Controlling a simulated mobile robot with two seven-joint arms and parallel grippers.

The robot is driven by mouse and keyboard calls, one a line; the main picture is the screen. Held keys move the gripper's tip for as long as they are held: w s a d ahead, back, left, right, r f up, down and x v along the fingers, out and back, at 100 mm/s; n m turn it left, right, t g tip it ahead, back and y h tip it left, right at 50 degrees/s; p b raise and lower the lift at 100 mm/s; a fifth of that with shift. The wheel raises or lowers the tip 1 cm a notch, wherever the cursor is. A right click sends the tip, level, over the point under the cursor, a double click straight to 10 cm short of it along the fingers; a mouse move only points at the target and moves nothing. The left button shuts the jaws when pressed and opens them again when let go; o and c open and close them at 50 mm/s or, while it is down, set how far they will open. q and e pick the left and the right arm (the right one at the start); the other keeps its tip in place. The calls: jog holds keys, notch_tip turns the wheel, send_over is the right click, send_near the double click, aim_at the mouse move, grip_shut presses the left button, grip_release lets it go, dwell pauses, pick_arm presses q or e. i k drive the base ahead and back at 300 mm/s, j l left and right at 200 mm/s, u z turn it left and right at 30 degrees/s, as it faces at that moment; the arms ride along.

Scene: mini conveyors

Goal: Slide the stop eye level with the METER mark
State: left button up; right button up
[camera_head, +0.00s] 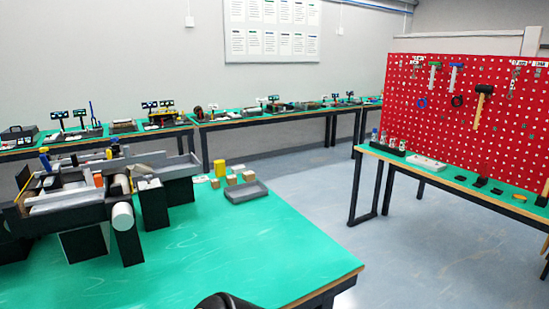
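A small grey and black conveyor unit (75,205) stands on the left of the green table, with a white roller end (122,216) facing me. On and around it are an orange upright piece (98,180), a yellow piece with a blue top (45,160) and a blue-topped post (115,147). I cannot tell which small part is the stop eye, and no METER mark is legible at this size. Neither gripper shows clearly. A dark rounded shape at the bottom edge is cut off, and I cannot tell what it is.
The green table (230,250) is bare at its front and right. A red pegboard (470,125) stands over another bench at right. Open floor separates the tables.

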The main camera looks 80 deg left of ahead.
aim_at(98, 178)
jog(key=u, duration=1.55)
